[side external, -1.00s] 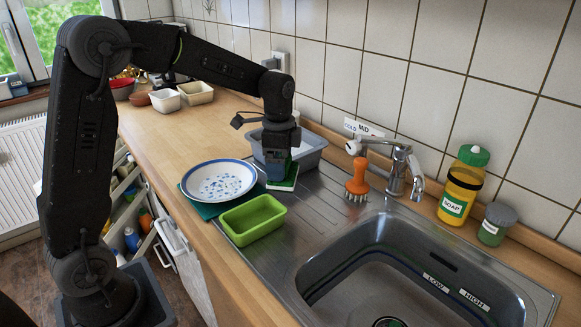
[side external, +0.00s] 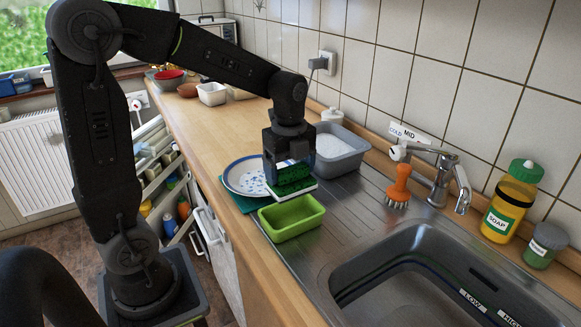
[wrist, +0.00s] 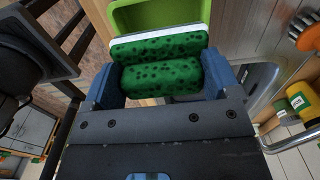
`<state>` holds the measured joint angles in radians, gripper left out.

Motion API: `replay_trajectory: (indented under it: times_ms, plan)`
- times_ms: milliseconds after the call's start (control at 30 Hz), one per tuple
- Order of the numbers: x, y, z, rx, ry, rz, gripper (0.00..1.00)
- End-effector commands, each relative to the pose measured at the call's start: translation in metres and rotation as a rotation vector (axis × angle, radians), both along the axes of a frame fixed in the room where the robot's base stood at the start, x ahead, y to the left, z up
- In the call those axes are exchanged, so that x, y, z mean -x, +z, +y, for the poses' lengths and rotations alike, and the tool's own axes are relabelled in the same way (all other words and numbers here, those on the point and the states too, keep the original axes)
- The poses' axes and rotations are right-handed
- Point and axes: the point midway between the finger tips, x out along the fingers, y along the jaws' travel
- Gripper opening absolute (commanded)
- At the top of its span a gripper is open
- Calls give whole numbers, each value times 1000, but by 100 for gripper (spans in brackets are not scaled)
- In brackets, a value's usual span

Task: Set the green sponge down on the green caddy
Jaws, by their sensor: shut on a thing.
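The green sponge (side external: 292,188), with a pale white underside, is between the fingers of my gripper (side external: 289,168). My gripper is shut on it and points down. The green caddy (side external: 291,218) is an open, empty-looking rectangular tub on the counter by the sink. In the side view the sponge is just behind and above the caddy's far rim; the exact gap cannot be told. In the wrist view the sponge (wrist: 160,80) fills the space between the blue fingers, and part of the caddy (wrist: 150,14) shows beyond it.
A blue-patterned white plate (side external: 245,176) on a teal mat lies left of the sponge. A grey tub (side external: 345,160) stands behind. An orange brush (side external: 399,186), the tap (side external: 445,175) and the sink (side external: 410,265) are to the right. Bare drainboard lies right of the caddy.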

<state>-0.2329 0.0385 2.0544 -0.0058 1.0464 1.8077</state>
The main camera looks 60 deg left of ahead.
Motion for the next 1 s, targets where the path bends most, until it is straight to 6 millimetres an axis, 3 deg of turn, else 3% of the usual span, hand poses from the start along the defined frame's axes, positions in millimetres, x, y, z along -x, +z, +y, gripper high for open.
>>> replay_trajectory:
  times_ms: [1000]
  plan:
    - [0, -53, 0, 0, 1, 1, 55]
